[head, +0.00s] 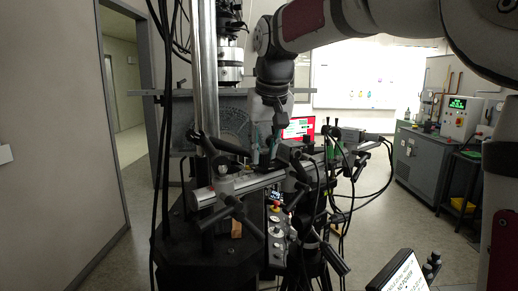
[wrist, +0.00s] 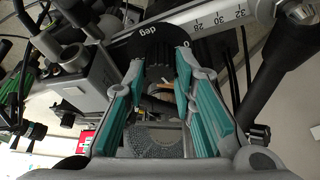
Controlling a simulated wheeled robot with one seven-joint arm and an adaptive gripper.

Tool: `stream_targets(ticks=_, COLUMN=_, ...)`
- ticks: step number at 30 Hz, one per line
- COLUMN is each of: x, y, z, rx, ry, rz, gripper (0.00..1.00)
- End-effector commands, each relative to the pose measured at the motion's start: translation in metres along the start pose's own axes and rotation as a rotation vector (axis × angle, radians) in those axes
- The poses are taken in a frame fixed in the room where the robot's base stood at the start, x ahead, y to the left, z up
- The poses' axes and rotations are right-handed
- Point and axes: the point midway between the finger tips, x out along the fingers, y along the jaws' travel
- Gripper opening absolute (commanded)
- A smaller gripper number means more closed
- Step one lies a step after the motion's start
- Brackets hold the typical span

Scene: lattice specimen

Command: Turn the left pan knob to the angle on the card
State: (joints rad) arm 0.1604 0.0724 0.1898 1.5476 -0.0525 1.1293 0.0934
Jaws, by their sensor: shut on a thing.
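My gripper (head: 268,158) points down over the silver rail (head: 250,186) of the machine in the head view. In the wrist view its teal-padded fingers (wrist: 163,72) are shut on a black ribbed knob (wrist: 160,52). A black dial marked "deg" (wrist: 143,32) lies around the knob. A "0" shows near the dial's right edge, but the knob's pointer and angle cannot be read. In the head view the fingers largely hide the knob. I cannot make out an angle card in either view.
The silver rail carries a printed scale (wrist: 222,18) beside the dial. Black clamp handles (head: 238,212) and cables crowd around the gripper. A grey optical unit (wrist: 82,75) stands close at left in the wrist view. A tilted sign (head: 402,272) is at the lower right. Open floor lies on the right.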

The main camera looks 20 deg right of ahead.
Motion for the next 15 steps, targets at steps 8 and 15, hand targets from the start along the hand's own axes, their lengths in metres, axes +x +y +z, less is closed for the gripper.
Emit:
stream_targets(ticks=8, x=0.0009, y=-0.0030, z=-0.0002, rx=0.236, ry=-0.002, rz=0.099, gripper=0.00)
stream_targets(ticks=15, x=0.0010, y=-0.0035, z=-0.0006, rx=0.421, ry=-0.002, rz=0.176, gripper=0.00)
